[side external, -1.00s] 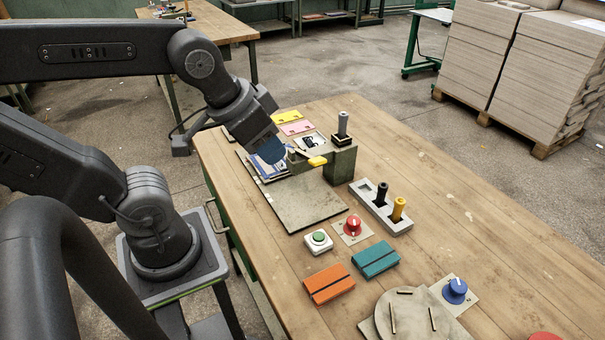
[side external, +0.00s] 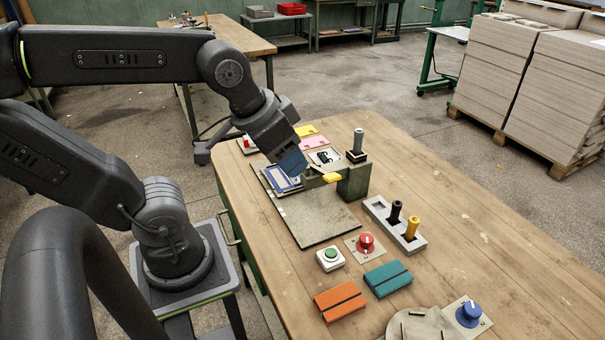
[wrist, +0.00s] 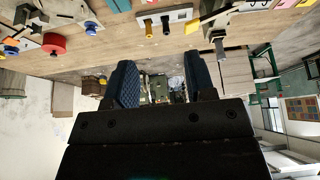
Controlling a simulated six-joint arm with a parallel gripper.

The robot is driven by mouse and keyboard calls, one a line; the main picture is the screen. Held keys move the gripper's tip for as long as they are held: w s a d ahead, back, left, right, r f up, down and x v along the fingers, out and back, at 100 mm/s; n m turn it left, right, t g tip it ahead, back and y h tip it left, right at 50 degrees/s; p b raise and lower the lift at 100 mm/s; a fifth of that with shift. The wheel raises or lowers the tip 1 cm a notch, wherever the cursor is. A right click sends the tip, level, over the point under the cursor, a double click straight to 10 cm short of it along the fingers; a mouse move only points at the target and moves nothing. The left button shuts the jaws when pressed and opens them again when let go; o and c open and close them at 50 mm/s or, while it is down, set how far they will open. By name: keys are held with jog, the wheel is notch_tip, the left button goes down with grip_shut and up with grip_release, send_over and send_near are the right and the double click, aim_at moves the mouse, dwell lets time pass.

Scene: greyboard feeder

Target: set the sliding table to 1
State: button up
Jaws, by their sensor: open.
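A flat grey-green plate (side external: 318,218) lies on the workbench, and a green block (side external: 353,182) with a grey post stands at its far right corner. I cannot tell for sure which part is the sliding table, and no position numbers can be read. A yellow handle (side external: 332,177) sticks out beside the block. My gripper (side external: 300,172) is tilted down above the plate's far end, close to the handle; contact cannot be told. A blue-and-white card (side external: 283,181) lies under it, partly hidden. In the wrist view my gripper (wrist: 160,85) has its blue fingers apart with nothing between them.
A grey holder (side external: 378,212) carries a black peg (side external: 395,212) and a yellow peg (side external: 411,229). Nearer are a green button (side external: 330,256), a red knob (side external: 366,243), orange (side external: 340,301) and teal (side external: 388,278) blocks, and a blue knob (side external: 469,313). The bench's right side is clear.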

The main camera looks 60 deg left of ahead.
jog(key=w+a+f+n+g+y, duration=0.1)
jog(key=w+a+f+n+g, duration=0.1)
jog(key=w+a, duration=0.5)
jog(key=w+a+f+n+g, duration=0.1)
jog(key=w+a, duration=0.2)
jog(key=a, duration=0.8)
jog(key=w+a+f+n+g+y, duration=0.1)
jog(key=w+a+f+n+g, duration=0.1)
jog(key=w+a, duration=0.5)
jog(key=s+a+f+n+g, duration=0.25)
jog(key=a+f, duration=0.35)
jog(key=a, duration=0.6)
jog(key=shift+m+t, duration=0.45)
jog(key=x, duration=1.3)
jog(key=shift+d+f, duration=0.2)
jog(key=shift+f, duration=0.2)
jog(key=shift+c, duration=0.4)
grip_shut()
jog(key=shift+d, duration=0.1)
